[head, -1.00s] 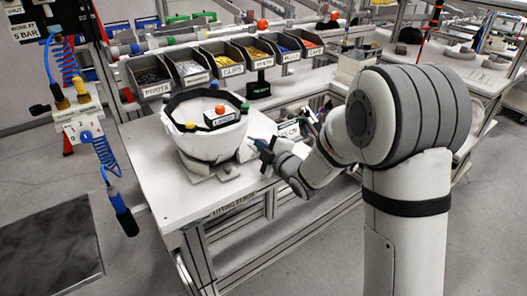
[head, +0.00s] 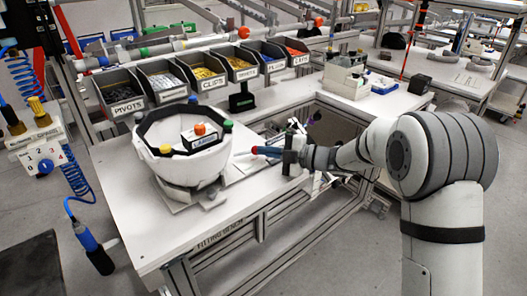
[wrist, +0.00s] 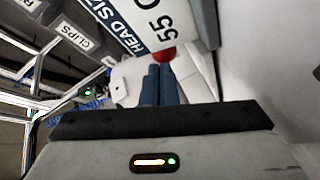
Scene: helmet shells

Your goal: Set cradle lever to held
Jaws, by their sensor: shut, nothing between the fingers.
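A white helmet shell (head: 182,168) with a black rim band sits open side up in its cradle (head: 180,198) on the bench. A small red knob (wrist: 165,53) shows at my fingertips in the wrist view; it may be the lever's end, but its shaft and position cannot be made out. My gripper (head: 256,151) is to the right of the shell, pointing left toward it above the bench top. Its blue fingers (wrist: 160,70) are shut and empty, with their tips close to the red knob; whether they touch it is unclear.
A row of labelled bins (head: 205,72) stands behind the shell. A small box with an orange knob (head: 200,129) shows inside the shell's opening. A printed head-size plate (wrist: 145,28) is just beyond my fingers. The bench's front left (head: 140,235) is clear.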

